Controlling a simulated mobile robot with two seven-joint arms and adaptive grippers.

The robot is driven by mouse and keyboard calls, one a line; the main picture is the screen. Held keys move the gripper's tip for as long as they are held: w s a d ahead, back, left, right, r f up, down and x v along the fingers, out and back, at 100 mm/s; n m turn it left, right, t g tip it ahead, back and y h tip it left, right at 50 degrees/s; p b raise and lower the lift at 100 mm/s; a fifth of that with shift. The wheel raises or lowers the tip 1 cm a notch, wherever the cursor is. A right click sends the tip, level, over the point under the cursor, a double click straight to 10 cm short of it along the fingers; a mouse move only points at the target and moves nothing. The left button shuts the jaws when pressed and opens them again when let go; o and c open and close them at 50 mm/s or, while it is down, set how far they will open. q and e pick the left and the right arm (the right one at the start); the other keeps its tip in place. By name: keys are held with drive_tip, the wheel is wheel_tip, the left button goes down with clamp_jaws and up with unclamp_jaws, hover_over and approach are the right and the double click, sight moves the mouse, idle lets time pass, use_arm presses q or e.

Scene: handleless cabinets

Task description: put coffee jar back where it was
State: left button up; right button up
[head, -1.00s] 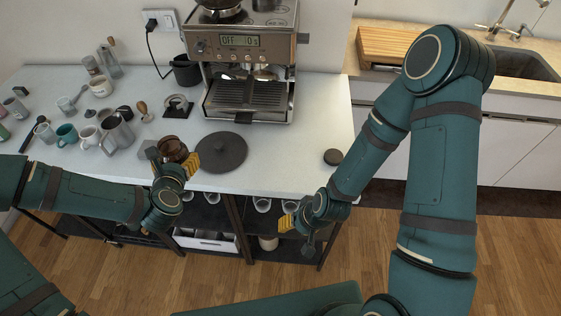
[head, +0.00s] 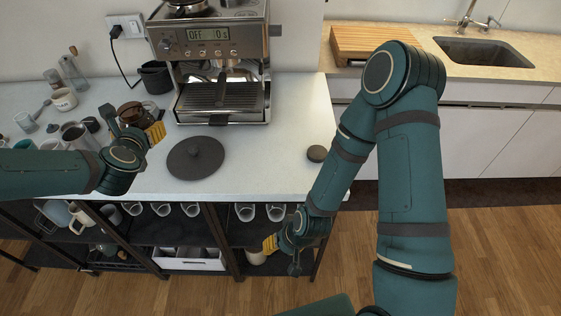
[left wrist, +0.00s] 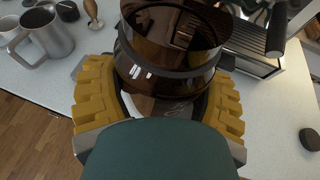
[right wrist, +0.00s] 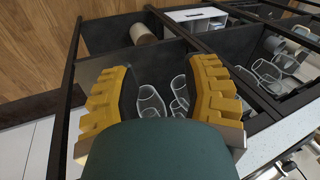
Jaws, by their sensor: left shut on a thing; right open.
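The coffee jar (head: 131,112) is a brown glass jar with a dark band; it also fills the upper middle of the left wrist view (left wrist: 170,45). My left gripper (head: 135,125) is shut around it, with yellow finger pads on both sides (left wrist: 160,100). The jar is over the white counter, left of the coffee machine. I cannot tell whether its base touches the counter. My right gripper (head: 286,243) is open and empty, low in front of the counter edge; its spread pads face shelf glasses in the right wrist view (right wrist: 162,90).
A small dark round piece (head: 316,153) lies near the counter's right end. Several cups and a steel pitcher (head: 77,135) stand at left. The counter's right part is mostly clear.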

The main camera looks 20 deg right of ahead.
use_arm(q)
drive_tip(key=w+d+f+m+g+h+b, duration=0.1)
drive_tip(key=w+d+f+m+h, duration=0.2)
drive_tip(key=d, duration=0.5)
drive_tip(key=d+f+m+g+h+b, duration=0.1)
drive_tip(key=d+f+m+g+h, duration=0.1)
drive_tip(key=d+m+h, duration=0.45)
drive_tip(key=m+g+h+b, duration=0.3)
drive_tip(key=m+g+h, duration=0.1)
drive_tip(key=m+g, duration=0.4)
hover_over(278, 159)
drive_tip(key=f+n, duration=0.2)
drive_tip(key=shift+m+g+y, duration=0.25)
drive_tip(key=shift+g, duration=0.15)
wheel_tip(278, 159, down, 9)
drive_tip(key=shift+w+r+b, duration=0.1)
drive_tip(key=shift+b, duration=1.1)
drive_tip(key=o, duration=1.3)
